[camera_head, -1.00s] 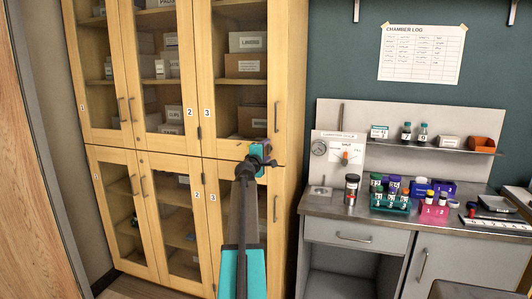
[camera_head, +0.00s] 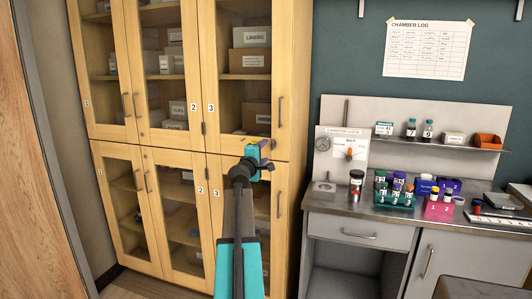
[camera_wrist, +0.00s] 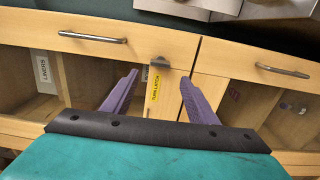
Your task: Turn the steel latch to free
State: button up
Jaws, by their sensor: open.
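The steel latch (camera_wrist: 159,63) is a small grey piece at the seam between two wooden cabinet doors in the wrist view. A yellow label (camera_wrist: 154,87) reading "TURN LATCH" runs below it. My gripper (camera_wrist: 160,76) is open, with its two purple fingers on either side of the label and the latch just beyond, between the fingertip lines. I see no contact between fingers and latch. In the head view my gripper (camera_head: 258,162) is in front of the tall wooden cabinet (camera_head: 237,103), near the gap between upper and lower doors. I cannot make out the latch there.
A steel bench (camera_head: 330,206) with vials, racks and a dial panel (camera_head: 340,153) stands to the right of the cabinet. Bar handles project from the doors, one (camera_wrist: 92,38) left and one (camera_wrist: 283,71) right of the latch in the wrist view.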

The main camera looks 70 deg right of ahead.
jog(key=shift+s+a+b, duration=0.15)
jog(key=shift+a+b, duration=0.15)
jog(key=shift+a, duration=2.35)
